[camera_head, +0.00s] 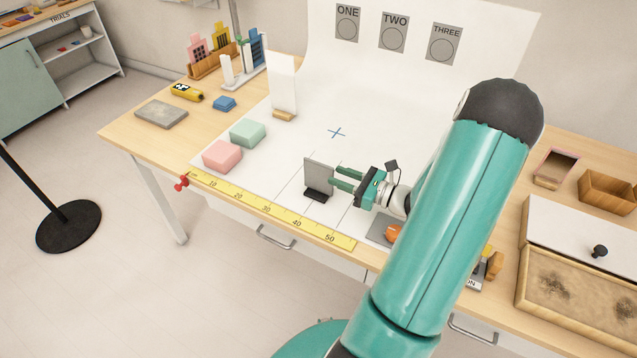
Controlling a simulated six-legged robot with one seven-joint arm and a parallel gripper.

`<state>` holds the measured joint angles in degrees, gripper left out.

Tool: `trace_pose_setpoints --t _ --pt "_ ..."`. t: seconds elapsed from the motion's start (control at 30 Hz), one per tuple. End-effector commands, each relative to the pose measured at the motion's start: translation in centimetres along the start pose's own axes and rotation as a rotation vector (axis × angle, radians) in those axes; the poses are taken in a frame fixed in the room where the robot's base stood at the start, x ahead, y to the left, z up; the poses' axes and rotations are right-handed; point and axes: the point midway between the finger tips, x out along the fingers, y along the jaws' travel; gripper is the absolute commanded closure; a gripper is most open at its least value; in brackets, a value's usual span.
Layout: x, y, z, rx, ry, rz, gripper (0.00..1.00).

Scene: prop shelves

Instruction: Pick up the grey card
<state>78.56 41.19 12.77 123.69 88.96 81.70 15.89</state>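The grey card (319,173) stands upright in a small black stand (316,196) on the white sheet, behind the yellow ruler. My gripper (335,177) comes in from the right, with its two green fingers pointing left at the card. The fingers are apart, and their tips are right by the card's right edge. I cannot tell whether they touch the card or reach past its edge. Nothing shows held between the fingers.
A pink block (222,155) and a green block (248,133) lie left of the card. A yellow ruler (270,212) runs along the front edge. A white upright board (283,85) stands behind. An orange ball (393,234) is partly hidden by my arm.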

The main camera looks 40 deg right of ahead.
Motion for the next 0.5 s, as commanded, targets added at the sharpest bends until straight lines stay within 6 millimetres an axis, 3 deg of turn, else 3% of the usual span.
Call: trace_pose_setpoints --t 0.1,0.33,0.5 --pt "1.6 -0.1 0.0 -0.001 0.001 0.001 0.67" --pt "3.3 -0.2 0.1 -0.002 0.001 0.002 0.67" --pt "5.9 -0.3 0.2 -0.001 0.001 0.003 0.67"
